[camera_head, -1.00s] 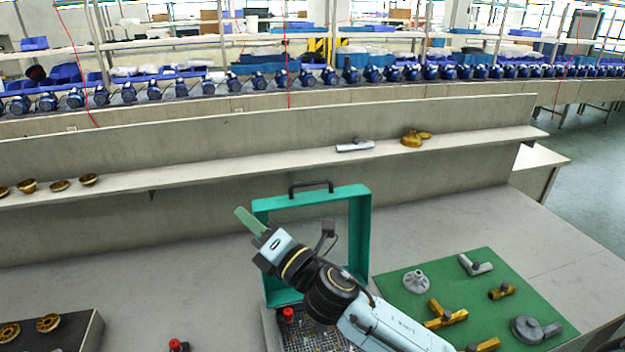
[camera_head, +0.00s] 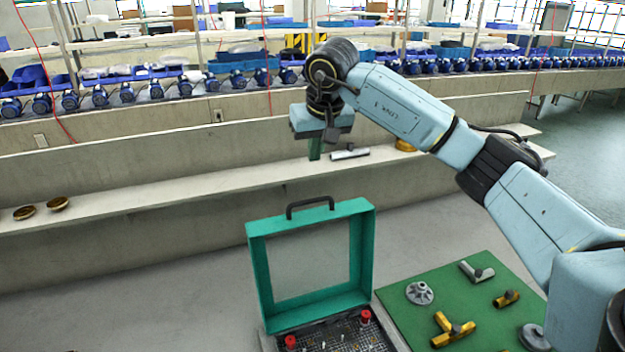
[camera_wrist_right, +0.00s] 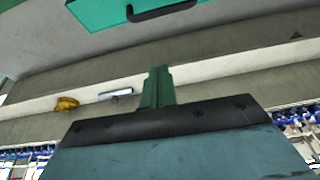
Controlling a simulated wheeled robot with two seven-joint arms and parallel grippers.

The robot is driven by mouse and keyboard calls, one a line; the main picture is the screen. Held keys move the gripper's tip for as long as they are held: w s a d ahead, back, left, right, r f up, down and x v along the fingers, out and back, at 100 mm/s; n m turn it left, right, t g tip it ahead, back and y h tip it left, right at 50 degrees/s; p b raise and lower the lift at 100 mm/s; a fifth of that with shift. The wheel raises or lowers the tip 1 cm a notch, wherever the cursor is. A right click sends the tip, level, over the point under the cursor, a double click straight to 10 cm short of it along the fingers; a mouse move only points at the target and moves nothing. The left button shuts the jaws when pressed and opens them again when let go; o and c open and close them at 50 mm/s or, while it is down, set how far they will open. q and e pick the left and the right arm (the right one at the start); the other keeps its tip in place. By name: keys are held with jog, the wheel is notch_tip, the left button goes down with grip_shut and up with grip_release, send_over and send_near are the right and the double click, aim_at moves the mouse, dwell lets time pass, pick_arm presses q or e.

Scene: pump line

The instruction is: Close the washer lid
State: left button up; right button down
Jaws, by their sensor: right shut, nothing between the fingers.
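The washer's green lid (camera_head: 262,275) stands upright and open at the back of the washer basin (camera_head: 335,338) in the head view. It has a clear window and a black handle (camera_head: 310,203) on its top edge. The lid's green edge (camera_wrist_right: 110,12) and handle (camera_wrist_right: 162,10) also show at the top of the right wrist view. My right gripper (camera_head: 314,152) is above and behind the lid's top edge, pointing down, apart from it. Its green fingers (camera_wrist_right: 157,88) are together with nothing between them. My left gripper is not in view.
A green mat (camera_head: 400,314) with brass and grey fittings lies right of the washer. Red knobs (camera_head: 366,316) sit at the basin. A shelf (camera_head: 180,190) behind the table holds brass cups, a grey fitting (camera_head: 350,153) and a brass part. The table left of the washer is clear.

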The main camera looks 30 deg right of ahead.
jog(key=p, duration=0.3)
send_over(316, 209)
jog(key=f, duration=0.9)
jog(key=shift+w+d, duration=0.3)
jog(key=shift+w, duration=0.1)
jog(key=shift+s+a+f, duration=0.1)
jog(key=shift+s+a, duration=0.05)
jog(key=shift+s, duration=0.25)
jog(key=shift+a, duration=0.1)
